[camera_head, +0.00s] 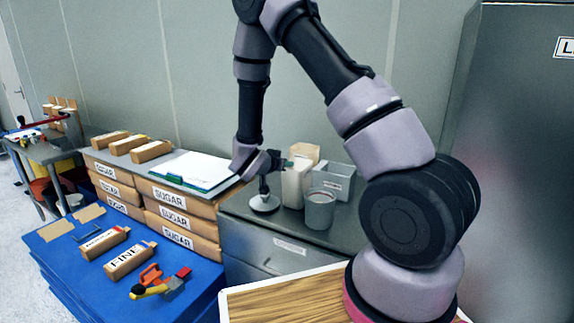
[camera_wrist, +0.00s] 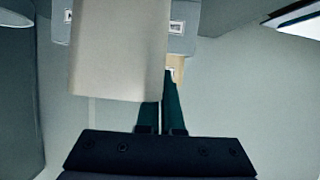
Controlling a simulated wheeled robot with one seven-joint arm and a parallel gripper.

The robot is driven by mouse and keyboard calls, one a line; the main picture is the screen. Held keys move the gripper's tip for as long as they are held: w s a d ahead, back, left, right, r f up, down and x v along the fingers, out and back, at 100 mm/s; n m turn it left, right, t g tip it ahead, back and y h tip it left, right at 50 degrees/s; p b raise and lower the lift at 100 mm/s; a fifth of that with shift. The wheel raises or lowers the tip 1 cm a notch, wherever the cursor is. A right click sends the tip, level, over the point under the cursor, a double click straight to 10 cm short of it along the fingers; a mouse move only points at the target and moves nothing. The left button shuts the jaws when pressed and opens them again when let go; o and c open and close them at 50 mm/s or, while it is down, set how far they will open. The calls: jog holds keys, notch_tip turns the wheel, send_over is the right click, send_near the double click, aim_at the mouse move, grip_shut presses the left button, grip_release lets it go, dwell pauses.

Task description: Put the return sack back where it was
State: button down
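I cannot tell for sure which item is the return sack. A plain pale upright block (camera_head: 296,184) stands on the grey cabinet, and a large pale block (camera_wrist: 118,50) fills the upper left of the wrist view. They look like the same thing. My gripper (camera_head: 284,163) is at the top of the pale block, its green fingers pointing right. In the wrist view my gripper's fingers (camera_wrist: 160,104) are close together, and the block hides part of the left one. Whether they pinch the block is hidden. A tan box (camera_head: 304,152) stands just behind.
A grey canister (camera_head: 320,209) and a clear labelled bin (camera_head: 338,178) stand right of the block on the cabinet (camera_head: 247,231). A round white dish (camera_head: 264,203) is in front. Stacked sugar sacks (camera_head: 172,198) bear a clipboard (camera_head: 197,170). A blue table (camera_head: 72,262) holds packs and tools.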

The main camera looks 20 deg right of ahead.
jog(key=shift+f, duration=0.1)
jog(key=c, duration=1.4)
grip_release()
jog(key=o, duration=0.3)
